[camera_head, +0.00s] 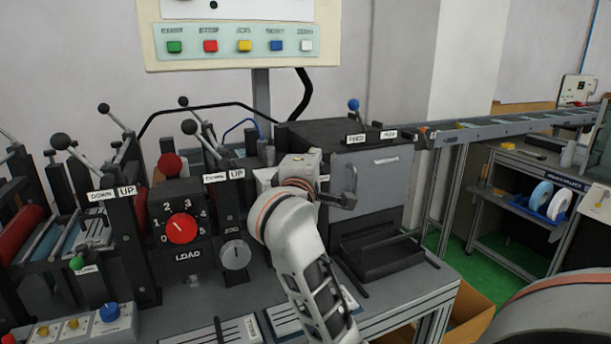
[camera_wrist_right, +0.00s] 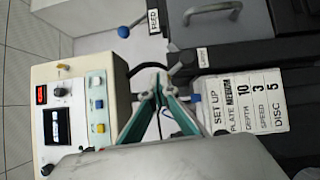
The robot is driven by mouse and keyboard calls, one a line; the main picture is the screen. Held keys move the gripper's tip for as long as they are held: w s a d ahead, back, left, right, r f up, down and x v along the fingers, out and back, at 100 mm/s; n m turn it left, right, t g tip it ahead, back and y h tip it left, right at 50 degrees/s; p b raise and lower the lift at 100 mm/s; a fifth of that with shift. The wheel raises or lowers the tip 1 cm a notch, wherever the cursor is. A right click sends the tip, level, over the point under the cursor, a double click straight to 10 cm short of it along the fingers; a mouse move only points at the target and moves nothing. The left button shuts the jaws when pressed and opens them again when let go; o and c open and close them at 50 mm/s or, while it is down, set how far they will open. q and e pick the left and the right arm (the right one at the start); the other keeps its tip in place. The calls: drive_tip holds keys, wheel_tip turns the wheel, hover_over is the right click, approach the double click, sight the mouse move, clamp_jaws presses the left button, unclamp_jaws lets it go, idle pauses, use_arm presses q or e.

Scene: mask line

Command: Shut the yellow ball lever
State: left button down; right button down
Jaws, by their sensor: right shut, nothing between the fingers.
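I cannot make out a yellow ball on any lever in either view. A blue ball lever (camera_head: 353,104) rises behind the dark box at the centre right. It may be the blue ball (camera_wrist_right: 123,31) on a thin rod in the right wrist view. My right gripper (camera_head: 347,190) is in front of the grey-doored box, partly hidden by my own wrist. In the right wrist view my right gripper (camera_wrist_right: 155,78) has its fingertips together, with nothing held. My left gripper is not in view.
Several black ball levers stand at the left, with a red ball (camera_head: 170,164) and a green ball (camera_head: 77,263). A red LOAD dial (camera_head: 182,228) sits left of my arm. A control box (camera_wrist_right: 80,110) and a SET UP card (camera_wrist_right: 243,103) flank my fingers.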

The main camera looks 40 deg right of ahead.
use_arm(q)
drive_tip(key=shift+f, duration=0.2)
use_arm(e)
drive_tip(key=shift+d+r+m, duration=0.2)
drive_tip(key=shift+d+m, duration=0.1)
drive_tip(key=shift+m, duration=0.2)
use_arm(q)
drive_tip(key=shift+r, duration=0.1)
use_arm(e)
drive_tip(key=shift+s+d+r+m+g+y, duration=0.15)
drive_tip(key=shift+d+r+m+g+y, duration=0.1)
drive_tip(key=shift+m+g+y, duration=0.2)
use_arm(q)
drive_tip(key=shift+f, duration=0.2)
use_arm(e)
drive_tip(key=shift+d+r+m+y, duration=0.1)
drive_tip(key=shift+d+m+y, duration=0.25)
drive_tip(key=shift+m, duration=0.1)
use_arm(q)
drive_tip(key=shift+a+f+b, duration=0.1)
drive_tip(key=shift+b, duration=0.35)
use_arm(e)
drive_tip(key=shift+s+d+r, duration=0.1)
drive_tip(key=shift+d+r, duration=0.05)
drive_tip(key=shift+d, duration=0.05)
idle(0.8)
drive_tip(key=shift+a, duration=0.1)
